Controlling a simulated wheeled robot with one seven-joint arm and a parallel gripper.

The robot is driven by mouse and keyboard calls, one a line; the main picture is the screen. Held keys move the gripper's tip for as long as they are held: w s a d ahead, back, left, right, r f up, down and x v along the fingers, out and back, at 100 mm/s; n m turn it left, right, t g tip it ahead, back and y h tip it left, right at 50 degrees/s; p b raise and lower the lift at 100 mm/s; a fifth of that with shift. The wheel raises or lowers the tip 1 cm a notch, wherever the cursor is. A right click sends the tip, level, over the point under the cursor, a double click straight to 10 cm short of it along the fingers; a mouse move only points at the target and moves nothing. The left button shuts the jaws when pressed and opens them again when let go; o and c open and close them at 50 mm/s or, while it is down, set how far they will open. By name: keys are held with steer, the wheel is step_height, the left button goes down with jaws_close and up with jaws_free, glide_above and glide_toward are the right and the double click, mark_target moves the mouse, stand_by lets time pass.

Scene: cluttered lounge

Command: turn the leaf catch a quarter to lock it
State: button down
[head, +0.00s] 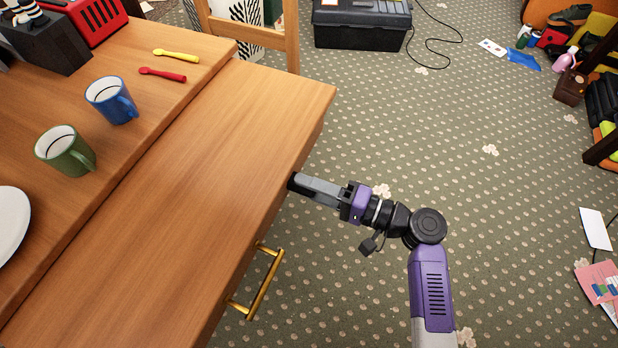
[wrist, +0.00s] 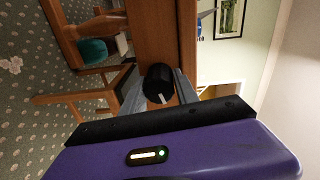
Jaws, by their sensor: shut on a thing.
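The leaf catch (wrist: 158,80) is a black round knob with a pale line on its face, on the edge of the wooden table leaf (head: 200,170). In the wrist view, my gripper (wrist: 160,92) has one grey finger on each side of the knob and is shut on it. In the head view, my gripper (head: 300,183) reaches the leaf's right edge from the right. Only a small dark bit of the catch shows there, and the fingers hide most of it. The leaf lies level beside the main tabletop.
A brass bar handle (head: 258,284) sticks out from the leaf's edge, nearer than my gripper. A blue mug (head: 108,98), a green mug (head: 62,150) and two spoons stand on the tabletop. A wooden chair (head: 250,35) and black toolbox (head: 362,25) are beyond. Carpet right of the leaf is mostly clear.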

steer(key=shift+m+p, duration=1.15)
steer(key=shift+m, duration=0.45)
steer(key=c, duration=0.9)
jaws_free()
steer(key=shift+p+v, duration=0.35)
steer(key=shift+v, duration=3.55)
